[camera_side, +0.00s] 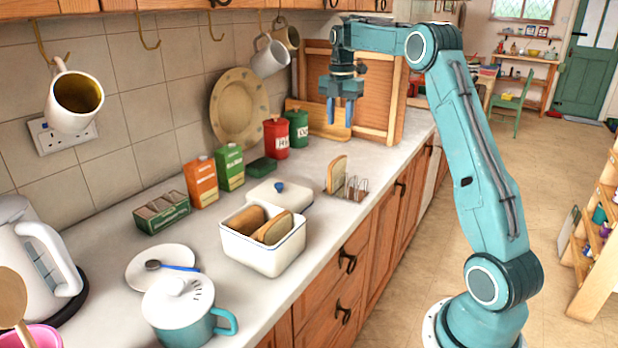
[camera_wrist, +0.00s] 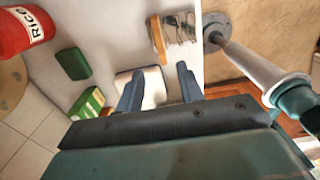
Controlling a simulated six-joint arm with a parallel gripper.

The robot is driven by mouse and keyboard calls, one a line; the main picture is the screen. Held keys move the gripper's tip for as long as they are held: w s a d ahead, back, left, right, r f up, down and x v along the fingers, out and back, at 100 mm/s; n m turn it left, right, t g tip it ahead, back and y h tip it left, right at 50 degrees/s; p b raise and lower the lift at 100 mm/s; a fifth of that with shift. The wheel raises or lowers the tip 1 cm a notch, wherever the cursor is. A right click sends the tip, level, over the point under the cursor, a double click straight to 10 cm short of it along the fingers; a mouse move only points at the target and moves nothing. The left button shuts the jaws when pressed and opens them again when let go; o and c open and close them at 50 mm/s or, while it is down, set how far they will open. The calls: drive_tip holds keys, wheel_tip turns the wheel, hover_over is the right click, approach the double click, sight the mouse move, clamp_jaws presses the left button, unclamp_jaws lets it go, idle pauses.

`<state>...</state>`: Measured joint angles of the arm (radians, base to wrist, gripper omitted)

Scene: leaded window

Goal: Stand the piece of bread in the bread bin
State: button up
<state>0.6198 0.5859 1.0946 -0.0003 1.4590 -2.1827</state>
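A piece of bread (camera_side: 337,174) stands upright in the wire toast rack (camera_side: 357,189) near the counter's front edge. In the wrist view the bread (camera_wrist: 157,38) shows from above as a narrow strip beside the rack (camera_wrist: 180,27). The white bread bin (camera_side: 264,259) stands open with bread in it, a brown loaf piece (camera_side: 244,219) and a slice (camera_side: 272,228) leaning. I cannot see the bin in the wrist view. My gripper (camera_side: 341,113) hangs above the counter, above and apart from the bread, pointing down. Its blue fingers are apart with nothing between them, also in the wrist view (camera_wrist: 158,88).
The bin's white lid (camera_side: 279,194) lies between bin and rack. Red (camera_side: 276,139) and green (camera_side: 297,130) tins, cartons (camera_side: 202,182) and a tea box (camera_side: 161,212) line the wall. A teal pot (camera_side: 186,312) and plate (camera_side: 140,272) stand left of the bin.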

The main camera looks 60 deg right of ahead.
sight(338, 158)
drive_tip(key=shift+d+f, duration=0.1)
drive_tip(key=shift+f, duration=0.05)
drive_tip(key=shift+f, duration=4.2)
drive_tip(key=shift+f, duration=0.15)
drive_tip(key=shift+f, duration=2.45)
drive_tip(key=shift+c, duration=0.5)
clamp_jaws()
